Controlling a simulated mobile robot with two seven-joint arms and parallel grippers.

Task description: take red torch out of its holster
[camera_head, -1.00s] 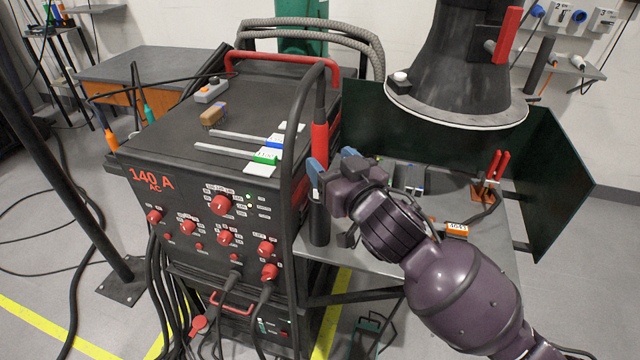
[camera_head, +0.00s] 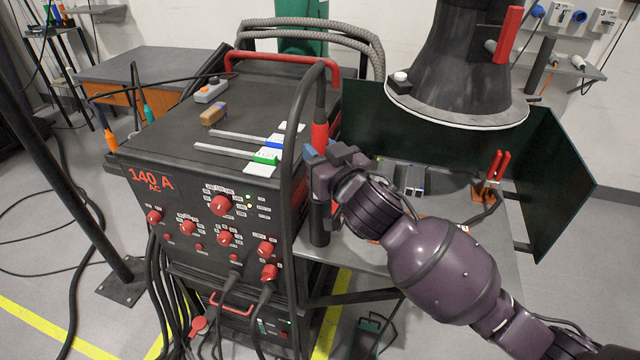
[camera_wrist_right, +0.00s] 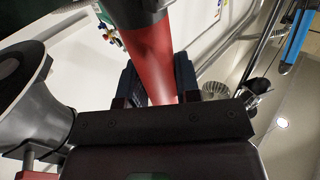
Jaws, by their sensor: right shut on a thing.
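The red torch (camera_head: 320,134) stands upright at the right side of the welding machine, with a black cable looping from its top. Its lower part goes down toward a dark tube-shaped holster (camera_head: 319,228). My right gripper (camera_head: 322,155) is shut on the red body of the torch, above the holster. In the right wrist view the red torch (camera_wrist_right: 150,50) passes between the two dark fingers of my right gripper (camera_wrist_right: 158,84). The fingers hide where the torch meets the holster. My left gripper is in neither view.
The welding machine (camera_head: 190,165) stands directly left of the torch, with a brush (camera_head: 213,115) and rods on top. A dark extraction hood (camera_head: 455,60) hangs above right. Green screens (camera_head: 560,185) close off the grey table (camera_head: 495,235). Red-handled pliers (camera_head: 497,167) stand there.

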